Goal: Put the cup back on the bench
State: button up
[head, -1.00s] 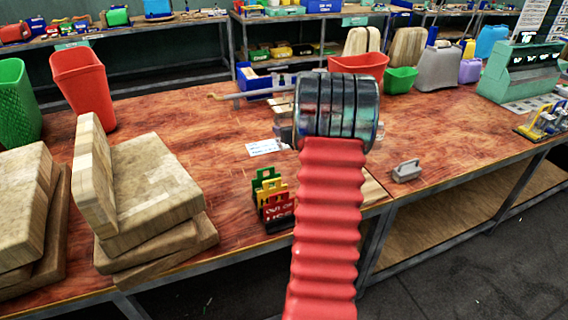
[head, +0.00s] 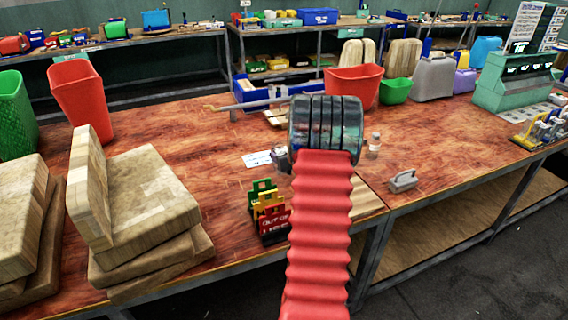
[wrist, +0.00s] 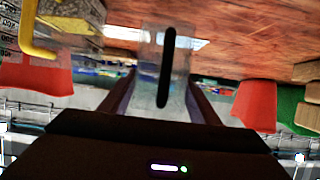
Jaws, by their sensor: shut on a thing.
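In the wrist view, my gripper (wrist: 164,84) is shut on a clear, see-through cup (wrist: 149,78), with one dark finger on each side of it. A dark upright bar shows across the middle of the cup. In the head view, my ribbed red arm and its dark banded wrist hide most of the gripper and the cup; only a small greyish part shows at the wrist's lower left. The bench (head: 225,185) is a reddish wooden top spread below and around the wrist. I cannot tell how high the cup is above it.
Wooden boards (head: 155,190) are stacked at the left. Small coloured signs (head: 268,210) stand near the front edge. A small clear bottle (head: 374,146) and a grey-handled block (head: 403,181) are right of the wrist. A red bin (head: 352,86) stands behind. The bench is open left of the wrist.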

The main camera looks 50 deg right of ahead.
jog(key=shift+f, duration=1.85)
jog(key=o, duration=1.2)
jog(key=shift+c, duration=0.2)
jog(key=shift+s, duration=0.1)
jog(key=shift+s+a+r, duration=0.1)
jog(key=shift+s+r, duration=0.05)
jog(key=v, duration=1.1)
jog(key=shift+s, duration=0.25)
jog(key=shift+a, duration=0.1)
